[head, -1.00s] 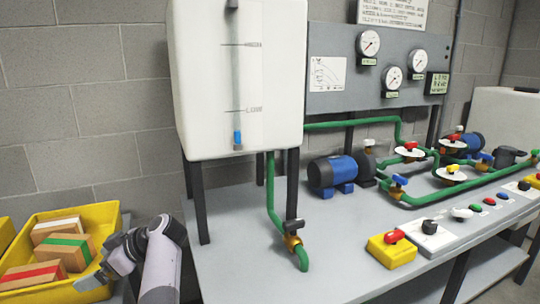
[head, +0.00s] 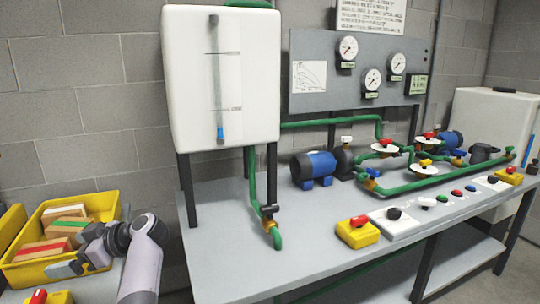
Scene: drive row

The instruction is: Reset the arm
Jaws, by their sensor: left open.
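My left gripper (head: 66,268) is in the lower left of the head view, in front of and partly over the yellow bin (head: 107,205). It is open, and I see nothing between its fingers. My left arm comes up from the bottom edge, beside the left end of the grey bench. My right gripper is not in view.
The bin holds boxes with red and green bands (head: 42,249). The grey bench (head: 225,265) carries a white tank (head: 255,85) on dark legs, green pipes (head: 420,185), a blue pump (head: 313,166) and a yellow switch box (head: 358,233). Another yellow box with a red knob (head: 50,298) is at lower left.

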